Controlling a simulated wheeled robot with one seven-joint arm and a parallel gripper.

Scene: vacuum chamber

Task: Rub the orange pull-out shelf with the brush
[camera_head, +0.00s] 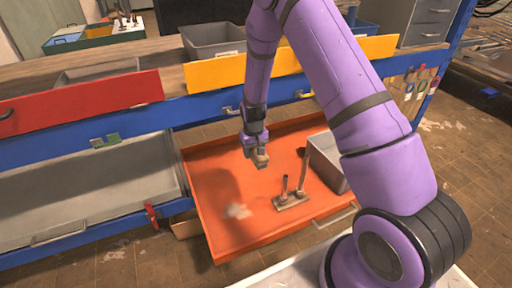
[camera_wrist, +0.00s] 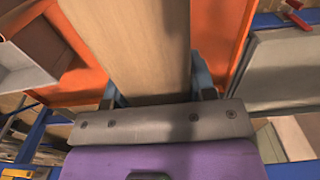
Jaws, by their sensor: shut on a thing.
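The orange pull-out shelf (camera_head: 215,185) extends from under the blue workbench, in the middle of the head view. My gripper (camera_head: 261,158) points down over the shelf's back middle part. It is shut on a light wooden piece, which looks like the brush (camera_wrist: 130,45) and fills the middle of the wrist view between the fingers. In the head view only a small tan bit of it shows at the fingertips. Its bristles are hidden, and I cannot tell if it touches the shelf. The orange shelf (camera_wrist: 218,30) also shows beside the wood in the wrist view.
A wooden stand with upright pegs (camera_head: 291,200) and a grey bin (camera_head: 328,165) stand on the shelf's right part. A pale patch (camera_head: 238,211) lies at its front left. A red drawer front (camera_head: 80,103) and a yellow one (camera_head: 215,73) are above. The shelf's left part is clear.

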